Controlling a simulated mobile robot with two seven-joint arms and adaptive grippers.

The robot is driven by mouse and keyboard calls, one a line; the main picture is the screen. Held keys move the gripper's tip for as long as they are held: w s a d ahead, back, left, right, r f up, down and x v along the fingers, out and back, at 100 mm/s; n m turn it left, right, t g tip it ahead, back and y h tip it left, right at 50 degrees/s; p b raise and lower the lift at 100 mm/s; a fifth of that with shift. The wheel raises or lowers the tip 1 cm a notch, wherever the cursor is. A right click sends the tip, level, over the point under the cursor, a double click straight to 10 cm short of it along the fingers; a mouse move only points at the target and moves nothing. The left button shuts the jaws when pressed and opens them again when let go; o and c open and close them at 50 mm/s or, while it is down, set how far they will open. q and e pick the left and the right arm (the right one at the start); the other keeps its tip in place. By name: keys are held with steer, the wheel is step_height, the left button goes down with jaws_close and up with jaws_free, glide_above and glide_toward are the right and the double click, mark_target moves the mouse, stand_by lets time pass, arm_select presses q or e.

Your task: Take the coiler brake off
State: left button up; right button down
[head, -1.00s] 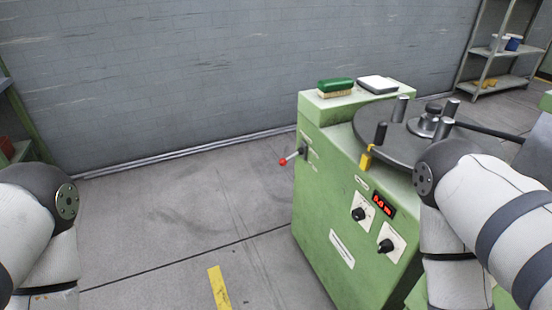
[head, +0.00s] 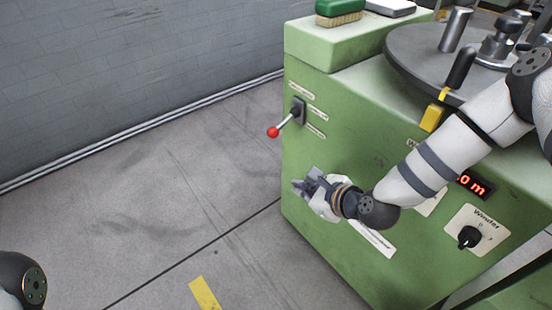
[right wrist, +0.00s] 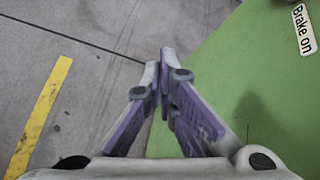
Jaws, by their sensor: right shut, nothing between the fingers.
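The coiler brake lever (head: 287,123) is a short metal rod with a red ball knob (head: 273,132). It comes out of a dark plate (head: 298,110) on the side of the green machine (head: 350,120) and points left and slightly down. Small labels sit around the plate, too small to read in the head view. In the right wrist view one label (right wrist: 304,28) reads "Brake on". My right gripper (head: 300,186) is below the lever, apart from it, beside the machine's side. In the right wrist view its fingers (right wrist: 166,58) meet, empty. My left gripper is out of view.
A round dark turntable (head: 415,50) with upright pegs tops the machine. A green brush (head: 340,10) lies on its top. A yellow tag (head: 432,117) hangs near the turntable's edge. The floor left of the machine is clear, with a yellow strip (head: 204,293).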

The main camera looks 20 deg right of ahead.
mark_target(283, 124)
steer(key=w+r+m, duration=0.1)
steer(key=w+d+r+m+t, duration=0.1)
steer(key=w, duration=0.1)
steer(key=w+d+r+m, duration=0.1)
steer(key=shift+w+d+t, duration=0.2)
steer(key=shift+w+t, duration=0.1)
steer(key=shift+t, duration=0.1)
steer(key=f+b+x, duration=0.1)
steer(key=b+x, duration=0.2)
steer(key=x, duration=0.6)
steer(key=r, duration=0.1)
steer(key=r+p, duration=0.1)
steer(key=w+a+r, duration=0.1)
steer(key=r, duration=0.1)
steer(key=shift+w, duration=0.1)
